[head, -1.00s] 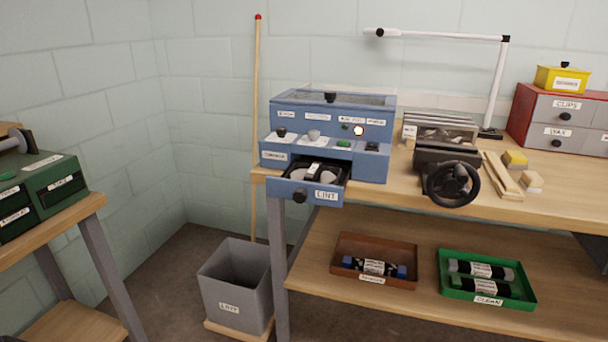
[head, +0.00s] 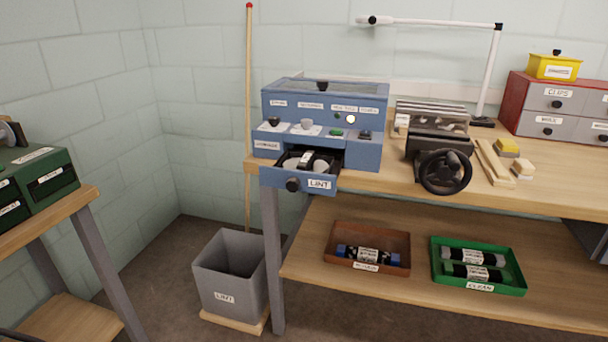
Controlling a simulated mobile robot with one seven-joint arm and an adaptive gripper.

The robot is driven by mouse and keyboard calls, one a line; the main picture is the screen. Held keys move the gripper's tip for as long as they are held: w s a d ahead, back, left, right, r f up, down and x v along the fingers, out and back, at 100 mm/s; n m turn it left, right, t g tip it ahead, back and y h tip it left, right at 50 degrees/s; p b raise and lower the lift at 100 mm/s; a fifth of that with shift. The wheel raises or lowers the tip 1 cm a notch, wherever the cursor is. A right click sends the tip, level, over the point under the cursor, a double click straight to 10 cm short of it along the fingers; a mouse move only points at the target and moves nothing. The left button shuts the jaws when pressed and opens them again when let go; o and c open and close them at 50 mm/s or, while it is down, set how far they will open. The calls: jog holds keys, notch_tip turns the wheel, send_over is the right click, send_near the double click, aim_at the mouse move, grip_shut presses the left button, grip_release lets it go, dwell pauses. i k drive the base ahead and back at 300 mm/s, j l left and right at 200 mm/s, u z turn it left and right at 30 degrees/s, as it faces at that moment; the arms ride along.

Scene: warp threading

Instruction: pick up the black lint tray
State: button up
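The black lint tray (head: 318,157) sits inside the pulled-out drawer of the blue machine. It has grey-white lint lumps and a pale labelled piece across its middle. The blue drawer front (head: 298,181) carries a LINT label and a dark round knob. The drawer stands open toward me at the left end of the bench. My gripper is not in view, and nothing is touching the tray.
The blue machine (head: 365,150) stands on the wooden bench (head: 400,178). A black handwheel (head: 444,172) is to its right. A grey LINT bin (head: 230,275) stands on the floor below left. Brown (head: 367,266) and green trays (head: 480,289) lie on the lower shelf.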

aim_at(309, 162)
jog(key=u, duration=0.8)
jog(key=l+u, duration=1.1)
jog(key=k+l+u, duration=0.1)
jog(key=l, duration=0.3)
jog(key=k+l+u, duration=0.1)
jog(key=l, duration=0.3)
jog(key=k+l, duration=0.1)
jog(key=l, duration=0.3)
jog(key=k+l+u, duration=0.15)
jog(key=l, duration=0.25)
